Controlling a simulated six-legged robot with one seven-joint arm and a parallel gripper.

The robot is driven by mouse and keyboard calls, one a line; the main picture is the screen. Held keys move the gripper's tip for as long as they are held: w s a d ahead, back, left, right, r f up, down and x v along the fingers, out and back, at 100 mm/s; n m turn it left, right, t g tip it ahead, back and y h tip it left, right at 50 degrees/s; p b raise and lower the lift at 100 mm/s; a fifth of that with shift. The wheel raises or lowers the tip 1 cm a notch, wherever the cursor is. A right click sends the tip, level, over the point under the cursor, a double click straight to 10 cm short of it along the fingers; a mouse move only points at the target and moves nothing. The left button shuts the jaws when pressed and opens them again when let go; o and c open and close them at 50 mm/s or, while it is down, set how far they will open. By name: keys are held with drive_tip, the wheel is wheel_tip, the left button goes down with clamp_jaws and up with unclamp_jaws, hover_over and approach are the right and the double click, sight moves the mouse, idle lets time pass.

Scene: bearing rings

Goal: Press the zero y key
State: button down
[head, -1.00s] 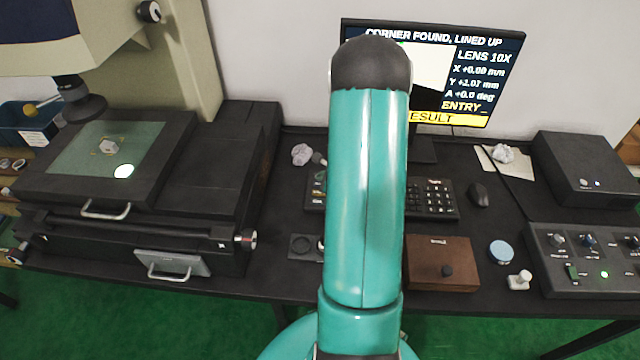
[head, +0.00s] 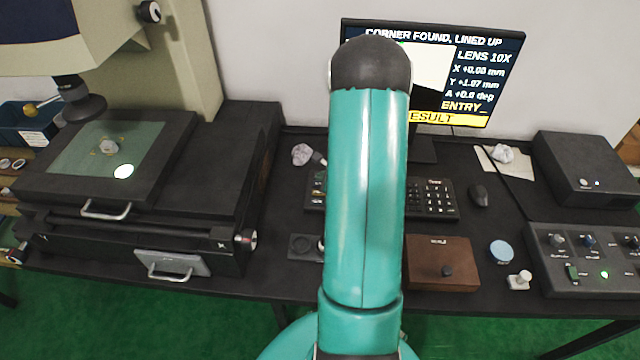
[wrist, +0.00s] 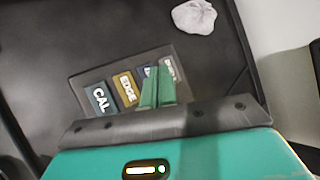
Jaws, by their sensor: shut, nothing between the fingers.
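The wrist view shows a dark key panel (wrist: 82,82) with a CAL key (wrist: 100,99), a tan EDGE key (wrist: 126,89), a bluish key (wrist: 146,73) and a grey key (wrist: 171,68). The last two are partly covered by my fingers and their labels are unreadable, so I cannot tell which key is zero y. My gripper (wrist: 158,80) is shut and empty, its green fingertips over these two keys; contact cannot be judged. In the head view my arm hides the gripper and the middle of the keyboard (head: 433,198). The monitor (head: 480,75) reads X +0.00 mm, with a blurred nonzero Y value.
A crumpled whitish lump (wrist: 194,16) lies beyond the panel; others lie on the desk. A mouse (head: 479,195), brown box (head: 441,263), blue disc (head: 501,252) and control box (head: 588,262) stand right. The measuring machine (head: 150,190) fills the left.

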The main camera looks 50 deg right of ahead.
drive_tip(key=shift+f, duration=0.1)
idle(0.3)
drive_tip(key=shift+f, duration=0.35)
drive_tip(key=shift+f, duration=0.3)
idle(0.8)
drive_tip(key=shift+r, duration=0.75)
drive_tip(key=shift+r, duration=2.5)
